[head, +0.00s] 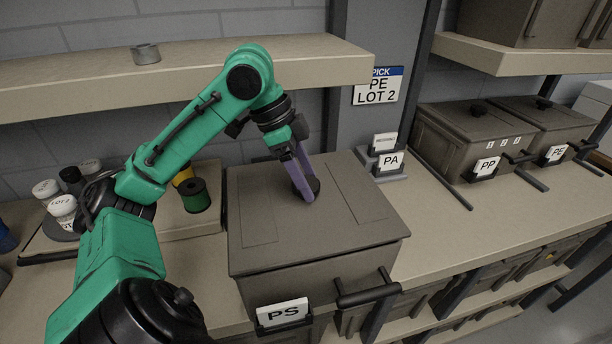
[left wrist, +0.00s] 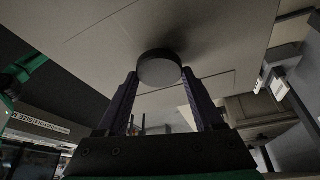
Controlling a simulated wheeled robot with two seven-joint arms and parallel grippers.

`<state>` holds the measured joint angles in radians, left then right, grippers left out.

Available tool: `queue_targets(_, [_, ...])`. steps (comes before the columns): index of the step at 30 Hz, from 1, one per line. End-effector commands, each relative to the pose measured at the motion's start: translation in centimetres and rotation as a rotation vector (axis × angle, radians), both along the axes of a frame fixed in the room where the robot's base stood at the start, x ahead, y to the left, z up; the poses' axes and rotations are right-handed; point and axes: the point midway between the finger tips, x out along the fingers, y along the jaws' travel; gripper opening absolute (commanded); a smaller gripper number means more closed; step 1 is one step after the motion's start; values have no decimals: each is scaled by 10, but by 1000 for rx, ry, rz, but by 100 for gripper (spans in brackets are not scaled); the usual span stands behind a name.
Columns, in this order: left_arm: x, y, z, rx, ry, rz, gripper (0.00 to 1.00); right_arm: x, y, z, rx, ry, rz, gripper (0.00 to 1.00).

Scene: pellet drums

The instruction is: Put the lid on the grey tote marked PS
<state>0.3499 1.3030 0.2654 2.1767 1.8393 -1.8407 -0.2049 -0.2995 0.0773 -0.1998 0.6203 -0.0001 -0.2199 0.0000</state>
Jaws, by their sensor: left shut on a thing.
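The grey tote (head: 345,272) marked PS (head: 283,313) stands on the bench in the middle of the head view. Its grey lid (head: 350,215) lies flat over the top, edges lined up with the tote, and no gap shows along the front. My left gripper (head: 304,190) reaches down from above and is shut on the dark round knob (head: 313,184) at the lid's middle. In the left wrist view the knob (left wrist: 159,68) sits between the tips of the purple fingers, with the lid's pale surface (left wrist: 215,40) behind it. My right gripper is not in view.
Lidded totes marked PP (head: 455,150) and PE (head: 560,130) stand at the right. Label stands, one marked PA (head: 391,163), are just behind the PS tote. Spools (head: 195,195) and small jars (head: 62,207) are at the left. A shelf (head: 190,75) overhangs the back.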

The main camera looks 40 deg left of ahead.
Motion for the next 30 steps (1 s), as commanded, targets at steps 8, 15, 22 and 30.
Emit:
queue_targets(8, [0,0,-10,1,-1,0,0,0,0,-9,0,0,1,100])
queue_targets(15, [0,0,-15,1,-1,0,0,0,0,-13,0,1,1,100])
queue_targets(22, [0,0,-14,0,-1,0,84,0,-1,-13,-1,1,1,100])
queue_targets(30, [0,0,-15,0,1,0,100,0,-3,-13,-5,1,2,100])
